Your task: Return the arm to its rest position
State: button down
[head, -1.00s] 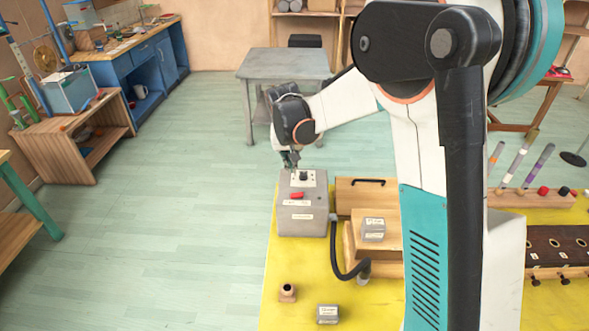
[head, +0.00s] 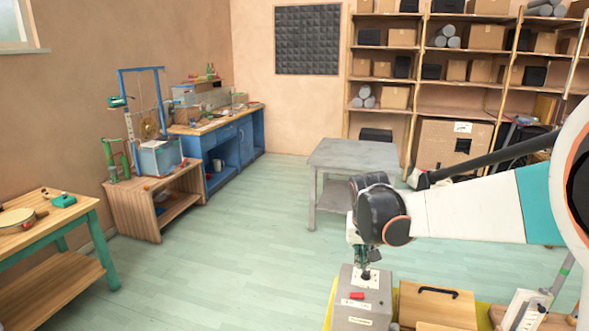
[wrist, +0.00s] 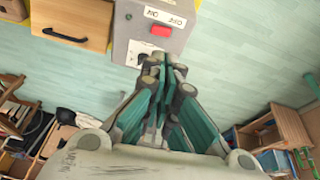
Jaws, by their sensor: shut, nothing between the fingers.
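My gripper (head: 364,258) points down over the far end of a grey box in the head view. Its fingers are shut and empty; they show in the wrist view (wrist: 162,66). My arm stretches in from the right with the wrist bent down. The grey box (head: 352,308) has a red switch (head: 357,295), white labels and a dark knob close to the fingertips. In the wrist view the fingertips are near the red switch (wrist: 161,31) at the box's edge. I cannot tell whether they touch the box.
A wooden box (head: 436,306) with a black handle stands right of the grey box. A grey table (head: 352,155) stands behind my gripper. Blue cabinets (head: 222,150), a wooden bench (head: 50,222) and shelves (head: 480,94) line the room. Open floor (head: 240,265) lies to the left.

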jog(key=s+r+n+t+b, duration=0.1)
jog(key=s+r+t+b, duration=0.2)
jog(key=s, duration=1.1)
jog(key=s+f+n+y+b, duration=0.1)
jog(key=s+f+b, duration=0.1)
jog(key=s, duration=1.2)
jog(key=shift+d+f+n+t+b, duration=0.3)
jog(key=shift+d+f+n, duration=0.1)
jog(key=shift+f, duration=0.5)
